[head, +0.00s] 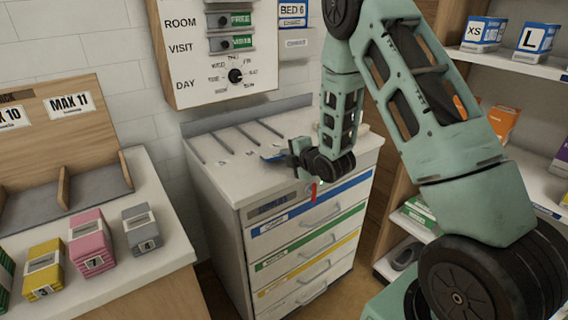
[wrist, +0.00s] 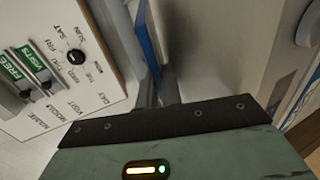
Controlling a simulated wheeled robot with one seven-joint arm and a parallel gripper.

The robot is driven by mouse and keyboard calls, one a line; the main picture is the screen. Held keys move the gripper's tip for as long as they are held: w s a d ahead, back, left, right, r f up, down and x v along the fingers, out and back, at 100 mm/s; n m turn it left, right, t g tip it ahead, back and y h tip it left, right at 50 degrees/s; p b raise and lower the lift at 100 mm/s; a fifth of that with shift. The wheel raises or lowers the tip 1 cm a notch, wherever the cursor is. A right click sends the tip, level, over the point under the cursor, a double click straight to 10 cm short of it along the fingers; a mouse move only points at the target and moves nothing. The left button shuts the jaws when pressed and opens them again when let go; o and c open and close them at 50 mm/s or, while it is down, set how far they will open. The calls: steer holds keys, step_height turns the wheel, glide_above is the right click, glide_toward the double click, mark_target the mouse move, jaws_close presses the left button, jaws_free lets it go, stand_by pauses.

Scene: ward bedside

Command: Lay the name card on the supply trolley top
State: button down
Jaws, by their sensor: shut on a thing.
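My gripper (head: 284,156) is shut on a thin blue card, taken as the name card (head: 271,157), above the supply trolley's light top (head: 228,181). In the wrist view the name card (wrist: 148,45) shows as a narrow blue strip between the fingers of my gripper (wrist: 160,85). Its face and any writing cannot be read. The trolley has several drawers with blue, green and yellow label strips. Whether the card touches the top cannot be told.
Several thin dark strips (head: 233,140) lie along the back of the trolley top. A board with sliders and a dial (head: 220,65) hangs on the wall behind. A counter with coloured boxes (head: 91,243) stands left, shelves (head: 515,65) right. The top's front left is clear.

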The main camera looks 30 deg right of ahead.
steer(key=c, duration=1.7)
jaws_free()
steer(key=shift+c, duration=0.2)
steer(key=v, duration=0.8)
steer(key=shift+r, duration=0.1)
step_height(320, 180, up, 7)
steer(key=s+p, duration=0.2)
steer(key=p, duration=0.9)
steer(key=shift+s, duration=0.4)
